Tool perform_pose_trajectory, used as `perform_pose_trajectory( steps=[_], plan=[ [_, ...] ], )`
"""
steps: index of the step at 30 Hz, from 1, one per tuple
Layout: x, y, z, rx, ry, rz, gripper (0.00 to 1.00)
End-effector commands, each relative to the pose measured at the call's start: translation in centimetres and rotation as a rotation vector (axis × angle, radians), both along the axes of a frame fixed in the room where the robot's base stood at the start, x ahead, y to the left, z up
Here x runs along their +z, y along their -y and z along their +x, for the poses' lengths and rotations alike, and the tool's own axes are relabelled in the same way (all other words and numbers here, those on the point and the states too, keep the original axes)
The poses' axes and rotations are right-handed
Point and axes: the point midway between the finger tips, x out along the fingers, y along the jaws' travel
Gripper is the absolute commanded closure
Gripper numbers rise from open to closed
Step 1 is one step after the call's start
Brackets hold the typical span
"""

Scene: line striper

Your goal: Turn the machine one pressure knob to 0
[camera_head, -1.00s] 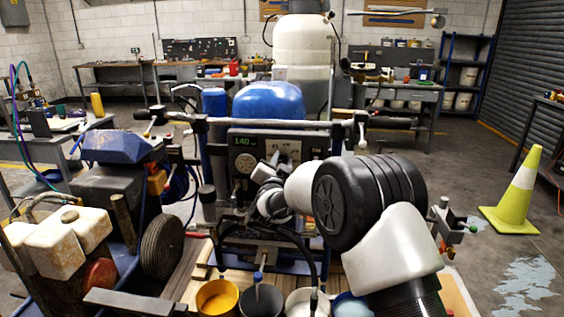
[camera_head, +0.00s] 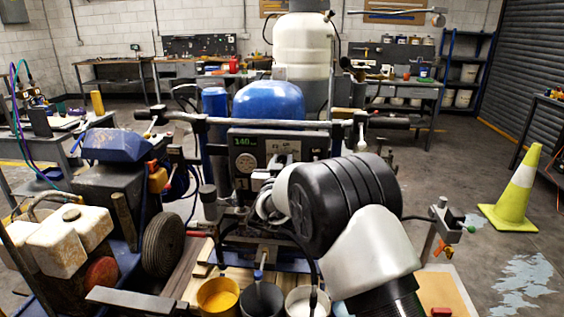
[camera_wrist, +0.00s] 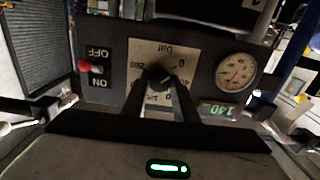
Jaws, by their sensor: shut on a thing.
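The control panel (camera_head: 318,143) of machine one stands in front of me. Its pressure knob (camera_wrist: 161,76) is dark and sits on a pale dial plate marked "bar" (camera_wrist: 178,50), which appears upside down in the wrist view. My gripper (camera_wrist: 161,88) has one dark finger on each side of the knob and is shut on it. The fingers hide part of the knob and plate, so its exact setting is hard to read. In the head view my gripper (camera_head: 284,163) is at the panel, with my arm hiding the knob. The green display (camera_wrist: 219,110) reads 140.
A round gauge (camera_wrist: 237,72) and a red ON/OFF switch (camera_wrist: 84,66) flank the dial plate. A handlebar (camera_head: 290,124) crosses above the panel. Paint pots (camera_head: 217,296) stand below. A yellow cone (camera_head: 514,190) stands on open floor to the right.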

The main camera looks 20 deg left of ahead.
Motion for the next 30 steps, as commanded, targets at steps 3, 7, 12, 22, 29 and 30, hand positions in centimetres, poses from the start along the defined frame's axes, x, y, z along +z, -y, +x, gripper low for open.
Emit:
perform_pose_trajectory(
  steps=[3,7,12,22,29,30],
  plan=[
    [-0.1,0.0,0.0,0.000,-0.001,-0.005,0.96],
    [-0.1,0.0,0.0,0.000,-0.001,-0.005,0.96],
    [-0.1,0.0,0.0,0.000,-0.001,-0.005,0.67],
    [0.0,0.0,0.0,0.000,0.000,-0.003,0.55],
    [0.0,0.3,-1.8,0.002,-0.001,-0.003,0.55],
    [0.1,0.5,-2.6,0.002,0.000,-0.003,0.55]
  ],
)
